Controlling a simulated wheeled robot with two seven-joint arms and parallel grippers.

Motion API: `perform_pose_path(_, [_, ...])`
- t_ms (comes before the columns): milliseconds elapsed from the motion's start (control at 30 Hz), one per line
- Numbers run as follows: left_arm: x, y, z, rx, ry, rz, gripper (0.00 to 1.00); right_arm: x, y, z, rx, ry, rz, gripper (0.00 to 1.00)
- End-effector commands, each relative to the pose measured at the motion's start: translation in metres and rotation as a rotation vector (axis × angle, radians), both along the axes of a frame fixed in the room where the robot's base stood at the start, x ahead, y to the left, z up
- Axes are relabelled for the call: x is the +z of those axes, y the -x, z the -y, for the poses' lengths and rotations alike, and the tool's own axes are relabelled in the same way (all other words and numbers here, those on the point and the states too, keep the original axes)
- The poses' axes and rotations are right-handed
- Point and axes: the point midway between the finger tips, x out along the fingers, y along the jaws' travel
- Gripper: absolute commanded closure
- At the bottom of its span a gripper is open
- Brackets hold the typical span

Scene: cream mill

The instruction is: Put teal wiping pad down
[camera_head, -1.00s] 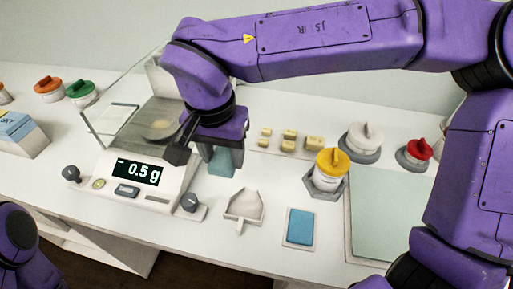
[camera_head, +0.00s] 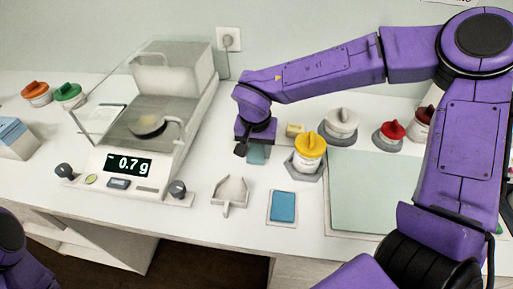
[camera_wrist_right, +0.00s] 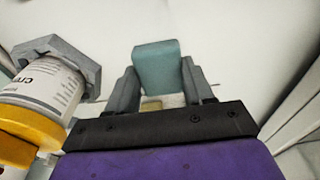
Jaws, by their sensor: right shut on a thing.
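The teal wiping pad (camera_head: 257,154) is a small teal block. My right gripper (camera_head: 257,146) is shut on it, and its lower part sticks out below the jaws in the head view. In the right wrist view the pad (camera_wrist_right: 158,68) sits between the two grey fingers of the gripper (camera_wrist_right: 165,90). The gripper is behind the small white scoop and left of the yellow-lidded jar. Whether the pad touches the table cannot be told. Only a purple part of my left arm shows at the lower left; its gripper is out of view.
A yellow-lidded jar (camera_head: 309,152) stands in a grey holder close to my right gripper. A yellowish block (camera_head: 295,129) is behind it. The balance (camera_head: 135,167) reads 0.7 g with a minus sign. A white scoop (camera_head: 230,193) and a blue pad on a tray (camera_head: 283,207) lie in front.

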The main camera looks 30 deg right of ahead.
Motion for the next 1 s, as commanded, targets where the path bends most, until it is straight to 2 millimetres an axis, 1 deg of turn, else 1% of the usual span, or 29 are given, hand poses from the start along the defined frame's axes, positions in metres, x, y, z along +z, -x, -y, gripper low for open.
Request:
perform_pose_path(367, [0.002,0.0,0.0,0.0,-0.001,0.001,0.57,-0.004,0.0,0.0,0.0,0.0,0.0,0.73])
perform_pose_path(400, [0.001,0.0,0.0,0.0,-0.001,0.001,0.57,-0.004,0.0,0.0,0.0,0.0,0.001,0.35])
perform_pose_path(433, [0.001,0.0,0.0,0.0,-0.001,0.001,0.57,-0.004,0.0,0.0,0.0,0.0,0.001,0.25])
perform_pose_path(467, [0.001,0.0,0.0,0.0,-0.001,0.001,0.57,-0.004,0.0,0.0,0.0,0.0,0.001,0.23])
perform_pose_path(767, [0.0,0.0,0.0,0.0,-0.001,0.001,0.57,-0.002,0.0,0.0,-0.001,0.0,0.003,0.23])
perform_pose_path(867, [0.001,0.0,0.0,0.0,-0.001,0.001,0.57,0.012,0.0,-0.001,-0.001,-0.002,0.005,0.23])
perform_pose_path(967, [0.003,0.0,0.0,0.0,-0.001,0.001,0.57,0.037,0.003,-0.003,-0.001,-0.003,0.007,0.23])
perform_pose_path(1000, [0.004,0.0,0.0,0.0,-0.001,0.001,0.57,0.048,0.003,-0.004,-0.002,-0.002,0.008,0.23])
